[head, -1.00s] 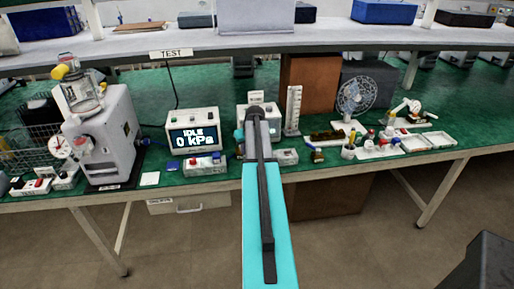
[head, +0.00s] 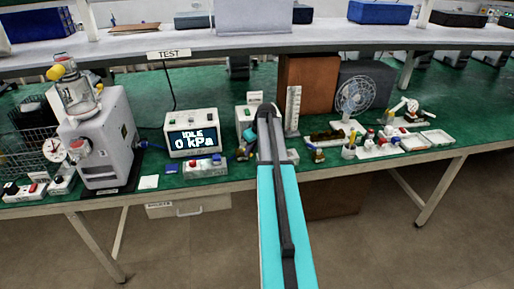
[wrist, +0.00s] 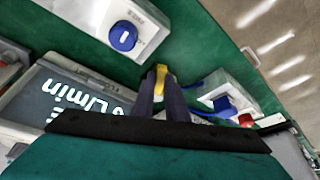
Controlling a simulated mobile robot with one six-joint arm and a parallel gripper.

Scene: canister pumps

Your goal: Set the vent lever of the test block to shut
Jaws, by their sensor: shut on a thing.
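My gripper (wrist: 158,82) shows in the wrist view with its two dark fingers closed on a small yellow piece (wrist: 160,72). The piece looks like a lever's handle, but the fingers hide most of it, so I cannot tell its angle. In the head view my gripper (head: 244,153) is low over the green bench, just right of the display box (head: 194,141), which reads "IDLE 0 kPa". My arm covers part of this spot, and the test block's body cannot be made out clearly.
A white box with a blue knob (wrist: 123,36) is near the fingers. A grey pump (head: 104,140) is at left; a fan (head: 355,95) and trays (head: 415,142) are at right.

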